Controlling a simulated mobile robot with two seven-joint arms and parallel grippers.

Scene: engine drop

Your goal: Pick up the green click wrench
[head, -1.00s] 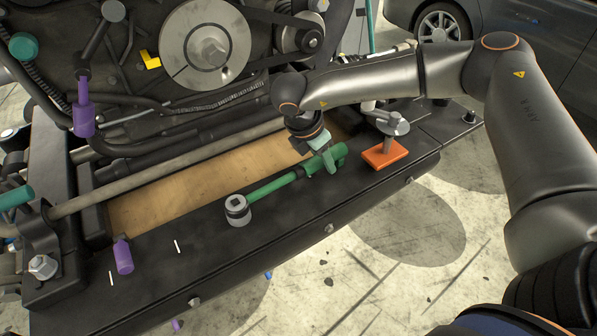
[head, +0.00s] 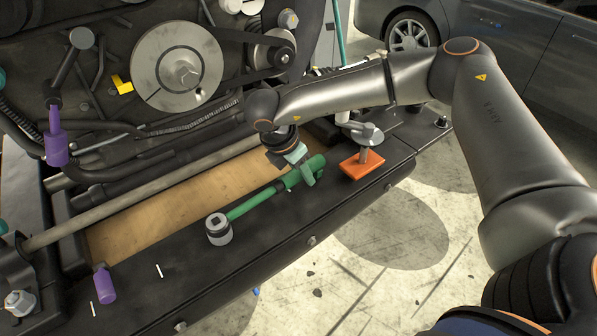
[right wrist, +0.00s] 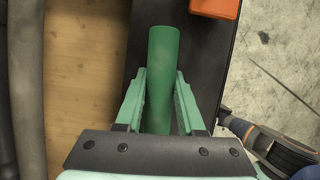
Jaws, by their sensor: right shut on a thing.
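The green click wrench (head: 254,205) lies along the black ledge, with its grey socket head (head: 219,228) at the left end and its green handle pointing up and right. My right gripper (head: 307,173) is shut on the handle near its far end. In the right wrist view the green handle (right wrist: 162,75) runs between the two green fingers (right wrist: 158,105). The wrench still appears to be at the ledge; I cannot tell whether it is raised slightly. My left gripper is not in view.
An orange block (head: 362,164) with a grey metal part stands on the ledge right of the handle. The engine with its large pulley (head: 180,67) rises behind. A purple-handled tool (head: 105,284) lies at the ledge's left. Concrete floor (head: 350,290) is open in front.

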